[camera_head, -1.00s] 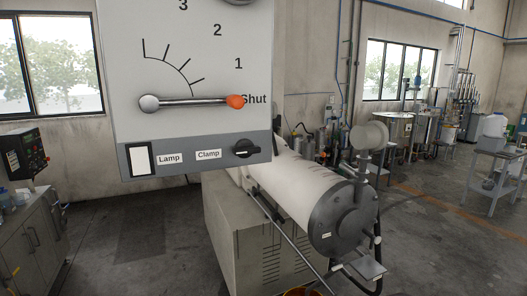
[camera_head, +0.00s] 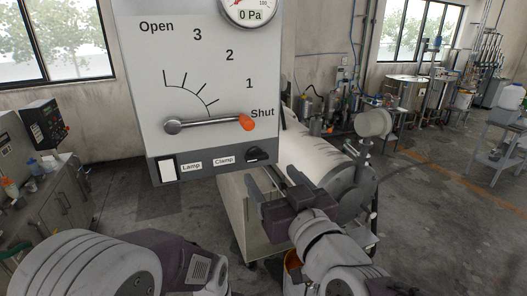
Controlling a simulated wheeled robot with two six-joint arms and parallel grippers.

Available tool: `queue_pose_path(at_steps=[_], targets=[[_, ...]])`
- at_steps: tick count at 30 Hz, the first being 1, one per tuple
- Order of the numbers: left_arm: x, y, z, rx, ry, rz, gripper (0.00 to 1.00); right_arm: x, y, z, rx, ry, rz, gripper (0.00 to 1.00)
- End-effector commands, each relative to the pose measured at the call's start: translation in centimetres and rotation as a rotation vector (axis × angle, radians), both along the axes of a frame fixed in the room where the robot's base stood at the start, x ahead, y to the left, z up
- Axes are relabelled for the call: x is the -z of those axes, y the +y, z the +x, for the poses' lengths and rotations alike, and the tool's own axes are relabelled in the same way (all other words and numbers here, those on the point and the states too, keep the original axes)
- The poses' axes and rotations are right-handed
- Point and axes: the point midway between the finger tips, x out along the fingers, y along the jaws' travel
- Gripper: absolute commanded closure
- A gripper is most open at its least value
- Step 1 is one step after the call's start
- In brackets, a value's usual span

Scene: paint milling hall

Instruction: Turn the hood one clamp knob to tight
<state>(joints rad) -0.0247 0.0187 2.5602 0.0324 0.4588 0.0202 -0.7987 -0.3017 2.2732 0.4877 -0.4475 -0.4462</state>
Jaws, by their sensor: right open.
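The hood panel (camera_head: 150,75) is a pale board with a grey strip along its bottom edge. The black clamp knob (camera_head: 257,154) sits at the right end of that strip, beside the "Clamp" label (camera_head: 224,160). No tight mark is readable and the knob's setting is too small to tell. My right gripper (camera_head: 272,182) is open and empty, just below the knob and apart from it in the picture. My left arm shows at the lower left, but its gripper is out of view.
Above the knob, a lever with an orange end (camera_head: 247,123) points to "Shut". A white lamp switch (camera_head: 168,171) is at the strip's left end. A gauge (camera_head: 249,10) reads 0 Pa. A white cylindrical mill (camera_head: 312,137) lies behind my right gripper.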

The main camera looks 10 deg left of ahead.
Motion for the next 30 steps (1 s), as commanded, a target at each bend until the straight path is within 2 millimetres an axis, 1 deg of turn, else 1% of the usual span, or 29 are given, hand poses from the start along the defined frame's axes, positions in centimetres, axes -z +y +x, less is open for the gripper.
queue_pose_path(at_steps=[1,3,7,8,9,12,15,20,27,29,30], targets=[[1.1,0.0,0.0,0.000,0.000,0.000,0.64,0.6,0.1,0.3,0.003,-0.002,0.001,0.27],[2.6,0.0,0.0,0.000,0.000,0.000,0.64,1.1,0.4,0.8,0.006,0.000,0.001,0.27],[5.8,0.0,0.0,0.000,0.000,0.000,0.64,1.4,1.2,1.9,0.001,-0.002,0.005,0.27],[5.0,0.0,0.0,0.000,0.002,0.000,0.64,0.6,1.6,2.5,0.001,0.000,0.000,0.27],[4.5,0.0,0.0,0.000,0.002,0.000,0.64,0.3,2.2,3.4,0.001,0.001,-0.003,0.27],[4.2,0.0,0.0,0.000,0.000,0.000,0.64,0.1,3.4,5.2,0.001,0.001,-0.003,0.27],[3.8,0.0,0.0,0.000,0.000,0.000,0.64,0.1,4.3,6.5,0.001,0.002,-0.001,0.27],[3.7,0.0,0.0,0.000,0.000,0.000,0.64,0.1,4.9,7.4,0.000,0.001,0.001,0.27],[3.8,0.0,0.0,0.000,0.000,0.000,0.64,0.1,5.0,7.5,0.000,0.000,0.000,0.27],[3.8,0.0,0.0,0.000,0.000,0.000,0.64,0.1,5.0,7.5,0.000,0.000,0.000,0.44],[3.8,0.0,0.0,0.000,0.000,0.000,0.64,0.1,5.0,7.5,0.000,0.000,0.000,0.55]])
